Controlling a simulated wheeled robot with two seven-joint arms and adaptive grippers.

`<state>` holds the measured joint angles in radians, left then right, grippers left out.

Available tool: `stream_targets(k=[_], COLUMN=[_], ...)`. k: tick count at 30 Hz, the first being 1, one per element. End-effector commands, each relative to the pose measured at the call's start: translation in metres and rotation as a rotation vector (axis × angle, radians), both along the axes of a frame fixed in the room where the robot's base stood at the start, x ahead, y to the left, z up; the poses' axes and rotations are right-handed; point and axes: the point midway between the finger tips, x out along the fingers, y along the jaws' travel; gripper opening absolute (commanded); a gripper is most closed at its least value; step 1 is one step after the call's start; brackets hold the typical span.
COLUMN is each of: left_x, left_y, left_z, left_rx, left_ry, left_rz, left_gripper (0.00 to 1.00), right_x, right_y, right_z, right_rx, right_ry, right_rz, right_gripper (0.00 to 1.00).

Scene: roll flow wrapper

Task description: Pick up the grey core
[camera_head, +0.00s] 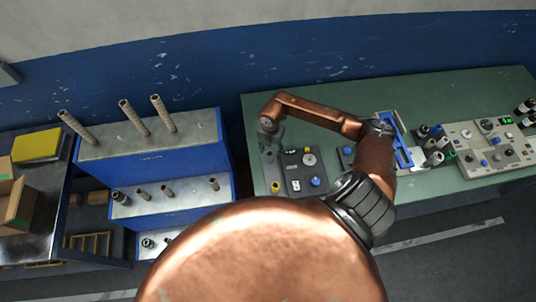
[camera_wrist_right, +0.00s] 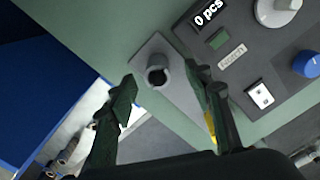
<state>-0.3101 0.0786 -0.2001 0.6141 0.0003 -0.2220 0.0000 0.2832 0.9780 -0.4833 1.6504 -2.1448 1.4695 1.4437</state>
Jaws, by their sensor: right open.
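A short grey tube, which looks like the grey core (camera_wrist_right: 157,72), stands upright on a small grey plate (camera_wrist_right: 153,48) in the right wrist view. Its dark open end faces the camera. My right gripper (camera_wrist_right: 161,76) is open, with one finger on each side of the tube in the picture. The right finger looks close to it; the left finger is clearly apart. I cannot tell whether the fingertips are above the tube or level with it. In the head view my right gripper (camera_head: 271,137) is over the green bench's left end, and the tube is hard to make out. My left gripper is not in view.
A dark control panel (camera_head: 305,171) with knobs sits just right of the plate on the green bench (camera_head: 300,92). A blue fixture (camera_head: 402,152), several small cylinders (camera_head: 436,157) and a beige panel (camera_head: 490,150) stand farther right. A blue stepped rack (camera_head: 225,150) with brown tubes is left.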

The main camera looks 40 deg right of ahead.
Motion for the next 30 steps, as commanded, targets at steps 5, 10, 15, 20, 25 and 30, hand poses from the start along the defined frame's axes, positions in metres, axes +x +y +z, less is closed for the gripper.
stream_targets(k=[5,10,15,20,25,30], left_x=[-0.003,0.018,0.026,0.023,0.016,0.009], left_y=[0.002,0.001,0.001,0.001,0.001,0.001], left_z=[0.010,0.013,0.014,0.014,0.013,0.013], left_rx=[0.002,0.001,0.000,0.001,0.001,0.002], left_ry=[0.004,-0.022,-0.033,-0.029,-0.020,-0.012], left_rz=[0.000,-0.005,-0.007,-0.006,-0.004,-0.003], left_gripper=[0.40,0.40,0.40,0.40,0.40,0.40], right_x=[0.000,0.001,0.002,0.002,0.001,0.001], right_y=[0.004,0.004,0.003,0.003,0.003,0.003], right_z=[-0.023,-0.045,-0.050,-0.050,-0.050,-0.050], right_rx=[0.003,0.001,-0.001,-0.001,0.000,0.000], right_ry=[0.004,0.002,-0.001,-0.001,0.000,0.000], right_rz=[-0.002,-0.001,0.003,0.003,0.002,0.002], right_gripper=[0.46,0.46,0.46,0.44,0.32,0.21])
